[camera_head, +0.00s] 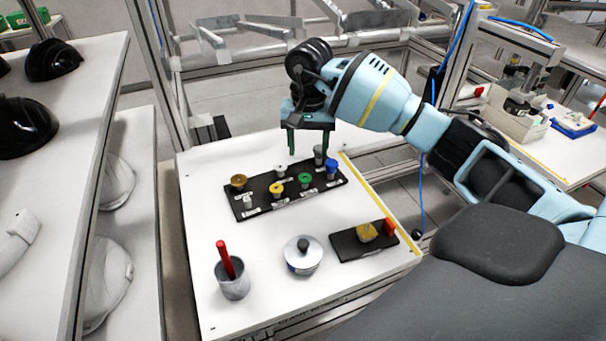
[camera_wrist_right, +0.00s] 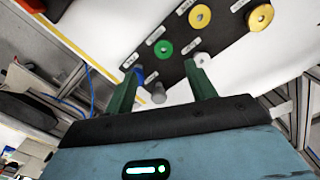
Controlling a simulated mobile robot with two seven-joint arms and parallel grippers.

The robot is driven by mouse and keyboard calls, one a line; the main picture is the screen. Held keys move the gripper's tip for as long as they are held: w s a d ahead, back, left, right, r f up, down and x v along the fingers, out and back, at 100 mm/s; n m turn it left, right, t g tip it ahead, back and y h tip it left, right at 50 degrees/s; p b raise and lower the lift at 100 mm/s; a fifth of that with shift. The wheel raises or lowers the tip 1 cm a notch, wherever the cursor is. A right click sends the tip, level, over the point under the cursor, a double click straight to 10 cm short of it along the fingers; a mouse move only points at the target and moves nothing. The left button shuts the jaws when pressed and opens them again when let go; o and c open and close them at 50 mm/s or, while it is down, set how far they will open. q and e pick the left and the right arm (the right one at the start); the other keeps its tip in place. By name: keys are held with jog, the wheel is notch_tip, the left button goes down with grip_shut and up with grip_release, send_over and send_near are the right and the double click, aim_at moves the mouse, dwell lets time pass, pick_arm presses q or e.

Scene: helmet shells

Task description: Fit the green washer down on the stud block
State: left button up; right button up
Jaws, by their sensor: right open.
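The green washer (camera_head: 305,179) sits on a long black labelled board (camera_head: 262,206) on the white table, among other coloured round pieces. It also shows in the right wrist view (camera_wrist_right: 163,49), lying flat just beyond my fingers. A smaller black block (camera_head: 349,249) near the table's right edge bears a yellow piece (camera_head: 367,232) and a red piece (camera_head: 389,229). I cannot tell for sure which black part is the stud block. My right gripper (camera_head: 308,155) is open and empty above the board's far side, its fingers pointing down. A grey post (camera_wrist_right: 158,93) shows between the fingers. My left gripper is out of view.
A grey cup (camera_head: 233,286) with a red-handled tool and a lidded silver pot (camera_head: 302,259) stand in front. Shelves with helmet shells (camera_head: 52,61) are at left.

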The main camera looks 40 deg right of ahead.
aim_at(305, 178)
jog(key=shift+s+f, duration=0.1)
jog(key=shift+f, duration=1.15)
jog(key=shift+w+a+f, duration=0.15)
jog(key=shift+w+f, duration=0.05)
jog(key=shift+f, duration=0.3)
jog(key=f, duration=0.4)
jog(key=shift+w+a+f+p, duration=0.1)
jog(key=shift+w+f+p, duration=0.1)
jog(key=shift+p, duration=0.2)
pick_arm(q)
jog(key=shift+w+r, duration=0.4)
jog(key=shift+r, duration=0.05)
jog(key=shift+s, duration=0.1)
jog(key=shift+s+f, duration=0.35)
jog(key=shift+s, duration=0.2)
pick_arm(e)
jog(key=shift+f, duration=0.2)
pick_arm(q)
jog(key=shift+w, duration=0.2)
pick_arm(e)
jog(key=shift+c, duration=0.4)
